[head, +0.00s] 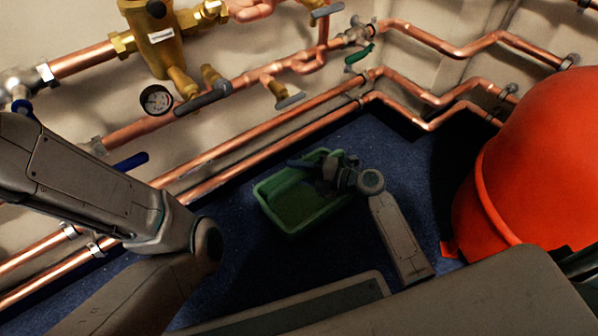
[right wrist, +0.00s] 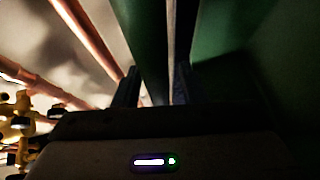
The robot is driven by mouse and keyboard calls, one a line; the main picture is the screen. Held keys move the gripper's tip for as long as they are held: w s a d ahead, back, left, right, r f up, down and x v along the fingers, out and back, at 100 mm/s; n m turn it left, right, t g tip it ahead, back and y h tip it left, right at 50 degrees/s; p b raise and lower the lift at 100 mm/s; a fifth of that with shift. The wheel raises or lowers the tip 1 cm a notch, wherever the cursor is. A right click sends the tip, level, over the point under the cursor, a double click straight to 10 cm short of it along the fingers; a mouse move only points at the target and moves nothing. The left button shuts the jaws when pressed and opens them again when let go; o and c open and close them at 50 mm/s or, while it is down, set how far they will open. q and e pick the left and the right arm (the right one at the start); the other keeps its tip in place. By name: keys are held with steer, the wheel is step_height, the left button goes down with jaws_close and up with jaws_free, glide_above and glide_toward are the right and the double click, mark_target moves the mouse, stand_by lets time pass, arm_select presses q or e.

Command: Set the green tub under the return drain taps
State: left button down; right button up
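The green tub (head: 287,207) is an open rectangular tub low over the dark blue floor, in the middle of the head view. My right gripper (head: 303,164) reaches in at its far rim. In the right wrist view the green tub wall (right wrist: 142,40) runs between the two fingers (right wrist: 157,88), which look closed on it. I cannot tell whether the tub rests on the floor. Which are the return drain taps is unclear. My left gripper is out of view.
Copper pipes (head: 250,148) run low along the wall behind the tub. A brass valve body (head: 155,40) and a gauge (head: 156,100) sit at upper left. A large orange-red rounded object (head: 545,160) stands at right. Floor is bare around the tub.

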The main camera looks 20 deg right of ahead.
steer(key=shift+r, duration=0.1)
steer(key=shift+r+p, duration=0.15)
steer(key=shift+p, duration=0.25)
steer(key=p+v, duration=0.1)
steer(key=v, duration=0.5)
steer(key=p+v, duration=0.1)
steer(key=v, duration=0.5)
steer(key=shift+f, duration=0.2)
